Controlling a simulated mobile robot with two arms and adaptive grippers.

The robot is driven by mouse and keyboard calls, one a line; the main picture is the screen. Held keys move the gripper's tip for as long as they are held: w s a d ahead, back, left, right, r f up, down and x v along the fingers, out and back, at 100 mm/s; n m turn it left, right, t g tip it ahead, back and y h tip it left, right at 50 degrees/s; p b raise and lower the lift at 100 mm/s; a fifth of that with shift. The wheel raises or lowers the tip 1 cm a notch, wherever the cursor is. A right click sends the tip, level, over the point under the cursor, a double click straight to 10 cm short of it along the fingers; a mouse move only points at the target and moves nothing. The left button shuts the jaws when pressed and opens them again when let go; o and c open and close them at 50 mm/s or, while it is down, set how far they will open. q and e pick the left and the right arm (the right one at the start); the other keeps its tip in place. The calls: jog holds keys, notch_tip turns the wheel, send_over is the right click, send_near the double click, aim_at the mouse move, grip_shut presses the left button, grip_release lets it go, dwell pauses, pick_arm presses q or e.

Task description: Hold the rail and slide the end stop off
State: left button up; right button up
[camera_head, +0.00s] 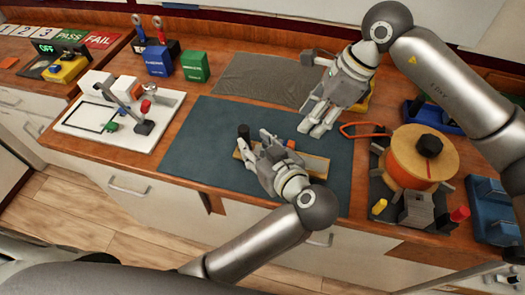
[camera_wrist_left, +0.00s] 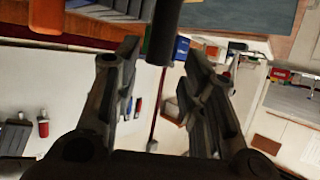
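A long tan and pale bar (camera_head: 315,164), which looks like the rail on its base, lies on the dark blue mat (camera_head: 215,148). My left gripper (camera_head: 255,143) is over its left part and hides much of it. A black knob or post (camera_head: 243,132) stands at the bar's left end, and a small red piece (camera_head: 291,144) shows beside my left gripper; I cannot tell which is the end stop. In the left wrist view the fingers (camera_wrist_left: 163,60) are apart, with a dark cylinder (camera_wrist_left: 163,30) beyond their tips. My right gripper (camera_head: 315,130) points down above the mat's right part; its finger gap is unclear.
A wooden-topped orange reel (camera_head: 418,158) stands at the right near blue holders (camera_head: 495,210). A white board (camera_head: 110,125) with small parts, and blue (camera_head: 157,61) and green (camera_head: 195,66) boxes, are at the left. A grey mat (camera_head: 265,78) lies behind. The blue mat's left part is clear.

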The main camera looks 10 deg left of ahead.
aim_at(246, 137)
pick_arm(q)
jog(key=x, duration=0.7)
jog(key=shift+w+a+f, duration=0.1)
jog(key=shift+w+a, duration=0.05)
jog(key=shift+a, duration=0.1)
jog(key=shift+c, duration=0.2)
grip_shut()
pick_arm(e)
jog(key=shift+o, duration=0.6)
jog(key=shift+r, duration=0.1)
jog(key=shift+m+t, duration=0.3)
jog(key=shift+m, duration=0.3)
jog(key=x, duration=1)
jog(key=shift+s+a, duration=0.1)
jog(key=shift+s, duration=0.25)
jog(key=shift+y, duration=0.3)
jog(key=shift+c, duration=0.5)
grip_shut()
